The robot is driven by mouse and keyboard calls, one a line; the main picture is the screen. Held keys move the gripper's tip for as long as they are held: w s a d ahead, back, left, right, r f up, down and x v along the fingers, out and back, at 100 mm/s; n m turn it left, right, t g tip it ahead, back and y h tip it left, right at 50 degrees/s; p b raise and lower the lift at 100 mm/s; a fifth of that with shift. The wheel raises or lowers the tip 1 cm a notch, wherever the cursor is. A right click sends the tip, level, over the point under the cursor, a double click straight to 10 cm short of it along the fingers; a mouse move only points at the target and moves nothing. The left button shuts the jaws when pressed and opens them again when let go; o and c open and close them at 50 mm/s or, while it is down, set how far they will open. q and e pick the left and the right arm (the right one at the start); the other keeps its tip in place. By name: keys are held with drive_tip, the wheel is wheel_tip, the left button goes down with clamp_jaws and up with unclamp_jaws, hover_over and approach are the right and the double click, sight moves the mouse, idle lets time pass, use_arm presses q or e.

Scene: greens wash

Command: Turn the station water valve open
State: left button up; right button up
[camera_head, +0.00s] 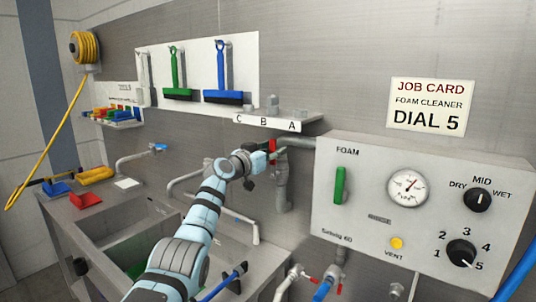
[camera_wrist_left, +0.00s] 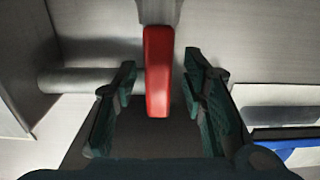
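The station water valve has a red handle (camera_head: 272,147) on the pipe on the wall, left of the control panel. In the left wrist view the red handle (camera_wrist_left: 159,72) stands upright between my gripper's fingers, with gaps on both sides. My left gripper (camera_head: 262,157) is at the valve in the head view, its fingers partly hidden by the wrist. In the left wrist view my left gripper (camera_wrist_left: 162,100) is open, with dark green finger pads around the handle and not closed on it. My right gripper is in neither view.
The grey control panel (camera_head: 330,215) with gauge, green handle and dials stands close on the right. A small shelf marked C, B, A (camera_head: 266,122) is above the valve. A sink (camera_head: 130,225) lies below left. Red-handled small valves (camera_head: 310,279) sit under the panel.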

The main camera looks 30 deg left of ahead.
use_arm(q)
drive_tip(key=s, duration=1.2)
drive_tip(key=shift+a, duration=0.3)
drive_tip(key=shift+w+f, duration=0.1)
